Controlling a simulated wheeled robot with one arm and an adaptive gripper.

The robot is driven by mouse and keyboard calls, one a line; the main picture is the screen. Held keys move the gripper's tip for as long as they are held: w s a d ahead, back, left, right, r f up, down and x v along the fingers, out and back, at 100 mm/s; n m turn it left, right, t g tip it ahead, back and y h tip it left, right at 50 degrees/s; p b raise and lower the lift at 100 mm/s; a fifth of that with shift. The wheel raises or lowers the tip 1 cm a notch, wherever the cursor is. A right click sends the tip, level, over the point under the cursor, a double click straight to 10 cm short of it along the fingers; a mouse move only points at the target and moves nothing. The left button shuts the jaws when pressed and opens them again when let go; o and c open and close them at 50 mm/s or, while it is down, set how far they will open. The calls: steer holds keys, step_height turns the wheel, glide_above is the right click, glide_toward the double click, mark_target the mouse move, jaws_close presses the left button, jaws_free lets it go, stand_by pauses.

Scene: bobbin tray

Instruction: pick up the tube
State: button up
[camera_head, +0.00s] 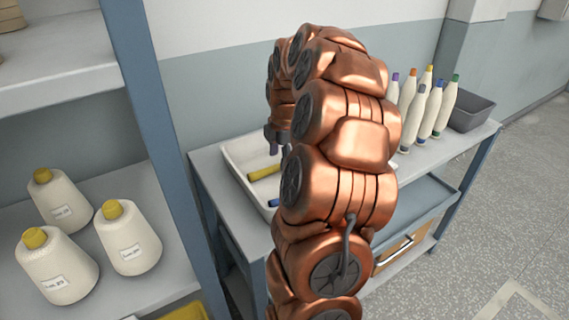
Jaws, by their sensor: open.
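A white tray (237,160) sits on the grey table behind my copper-coloured arm. A yellow tube (264,173) lies in it. A small blue piece (274,202), perhaps another tube's end, shows near the tray's front, mostly hidden by my arm. My gripper (273,149) is dark grey and hangs over the tray, above and a little right of the yellow tube. Its fingers are partly hidden by my arm; it is open, and I see nothing held. The right part of the tray is hidden.
Several white bobbins with coloured tips (425,105) stand right of my arm. A grey bin (471,110) is at the table's right end. Shelves at left hold yellow-topped cones (128,238). A blue post (147,100) stands left of the table.

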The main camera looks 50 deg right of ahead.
mark_target(279, 165)
steer(key=shift+w+f+p, duration=0.15)
steer(key=shift+f+p, duration=0.15)
steer(key=shift+f, duration=1.25)
steer(key=shift+d, duration=0.1)
steer(key=shift+c, duration=0.4)
jaws_close()
